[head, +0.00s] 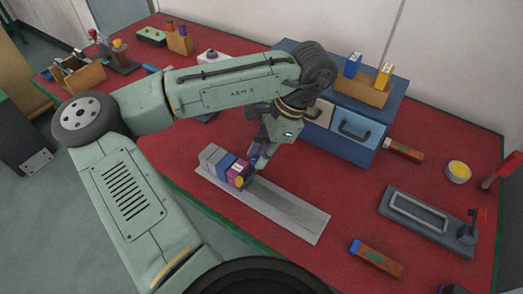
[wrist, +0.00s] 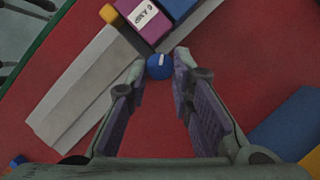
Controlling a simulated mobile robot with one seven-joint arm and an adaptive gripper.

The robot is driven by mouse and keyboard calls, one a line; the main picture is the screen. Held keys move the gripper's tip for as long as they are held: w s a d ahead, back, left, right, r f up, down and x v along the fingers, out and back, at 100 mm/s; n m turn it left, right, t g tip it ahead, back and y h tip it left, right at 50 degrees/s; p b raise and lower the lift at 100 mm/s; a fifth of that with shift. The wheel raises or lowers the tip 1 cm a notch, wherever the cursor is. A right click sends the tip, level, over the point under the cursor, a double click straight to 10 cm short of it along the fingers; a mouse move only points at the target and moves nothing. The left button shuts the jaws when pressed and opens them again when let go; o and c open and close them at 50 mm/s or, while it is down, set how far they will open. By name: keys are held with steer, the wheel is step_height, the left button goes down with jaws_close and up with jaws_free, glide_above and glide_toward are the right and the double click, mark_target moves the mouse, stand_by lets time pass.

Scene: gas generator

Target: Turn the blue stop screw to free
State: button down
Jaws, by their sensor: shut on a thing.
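The blue stop screw (wrist: 159,67) is a round blue knob with a short white mark on its face, beside the purple block. My gripper (wrist: 159,70) has its two fingertips closed on opposite sides of the knob. In the head view my gripper (head: 253,165) reaches down at the back side of the block row, and the screw is mostly hidden by the fingers. The purple block (wrist: 142,17) carries a white label and stands next to a blue block (wrist: 178,6). A yellow knob (wrist: 108,13) is at the purple block's end.
The blocks sit at the left end of a long grey rail (head: 285,212) on the red tabletop (head: 200,200). A blue drawer cabinet (head: 355,130) stands close behind my gripper. A dark latch plate (head: 428,218) and a wooden-handled piece (head: 376,259) lie to the right.

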steer(key=n, duration=0.2)
steer(key=n+g, duration=0.1)
steer(key=n, duration=0.1)
steer(key=n+g+h, duration=0.1)
steer(key=n, duration=0.1)
steer(key=shift+w+a, duration=0.15)
steer(key=shift+w, duration=0.15)
stand_by(0.4)
steer(key=c, duration=1.4)
jaws_free()
steer(key=shift+r, duration=0.1)
steer(key=v, duration=1.2)
steer(key=shift+w+a, duration=0.1)
steer(key=shift+a, duration=0.05)
